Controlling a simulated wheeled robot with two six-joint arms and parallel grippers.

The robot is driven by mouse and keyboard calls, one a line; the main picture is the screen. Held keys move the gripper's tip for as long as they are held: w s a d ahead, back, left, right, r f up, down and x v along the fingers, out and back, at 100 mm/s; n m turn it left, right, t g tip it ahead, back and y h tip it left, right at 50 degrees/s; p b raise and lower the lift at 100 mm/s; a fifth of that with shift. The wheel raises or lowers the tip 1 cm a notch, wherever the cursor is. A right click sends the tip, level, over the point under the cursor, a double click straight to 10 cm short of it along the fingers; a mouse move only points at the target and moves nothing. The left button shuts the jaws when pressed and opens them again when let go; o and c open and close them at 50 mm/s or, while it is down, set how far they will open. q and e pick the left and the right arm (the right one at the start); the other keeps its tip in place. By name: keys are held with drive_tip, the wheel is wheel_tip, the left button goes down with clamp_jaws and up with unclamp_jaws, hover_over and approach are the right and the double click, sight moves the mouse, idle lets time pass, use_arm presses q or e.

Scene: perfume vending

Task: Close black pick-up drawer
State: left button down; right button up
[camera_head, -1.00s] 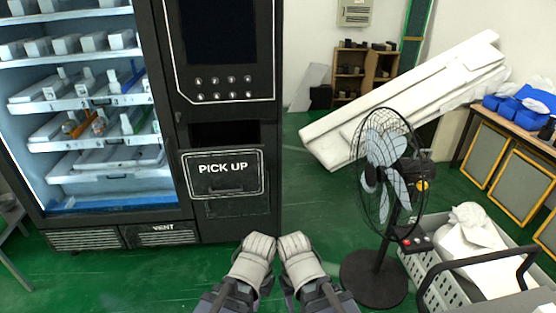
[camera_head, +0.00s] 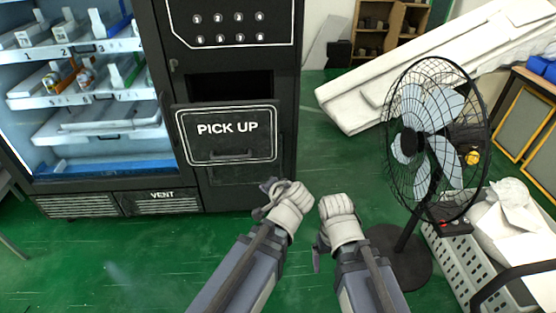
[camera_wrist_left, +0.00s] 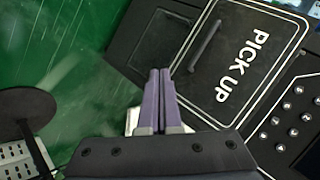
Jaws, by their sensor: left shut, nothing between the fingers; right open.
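The black pick-up drawer (camera_head: 200,148) is in the lower part of the vending machine, with "PICK UP" and a white outline on its front. It stands open, with a dark gap (camera_head: 230,88) above its front panel. Its handle (camera_head: 232,155) is below the lettering. My left gripper (camera_head: 267,187) is shut and empty, just right of and below the drawer front. The left wrist view shows its closed purple fingers (camera_wrist_left: 158,88) beside the tilted drawer front (camera_wrist_left: 225,85), with no clear contact. My right gripper (camera_head: 318,255) is open, further right over the floor.
The vending machine (camera_head: 170,50) has lit shelves at left and a keypad above the drawer. A black standing fan (camera_head: 432,135) is close on the right, with a grey crate (camera_head: 455,262) beside it. White panels (camera_head: 400,75) lean behind. Green floor is free before the machine.

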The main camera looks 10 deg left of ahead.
use_arm(q)
drive_tip(key=w+f+m+t+b, duration=0.1)
drive_tip(key=w+m+t+b, duration=0.2)
drive_tip(key=w+t+b, duration=0.15)
drive_tip(key=m+t+h+b, duration=0.1)
drive_tip(key=m+t+b, duration=0.4)
drive_tip(key=m+b, duration=0.1)
approach(276, 137)
drive_tip(key=x, duration=0.7)
use_arm(e)
wheel_tip(276, 137, down, 13)
use_arm(q)
drive_tip(key=x, duration=1.7)
drive_tip(key=f+x, duration=0.1)
drive_tip(key=x, duration=0.8)
drive_tip(key=shift+w+d, duration=0.1)
drive_tip(key=shift+w, duration=0.4)
use_arm(e)
drive_tip(key=shift+s, duration=0.1)
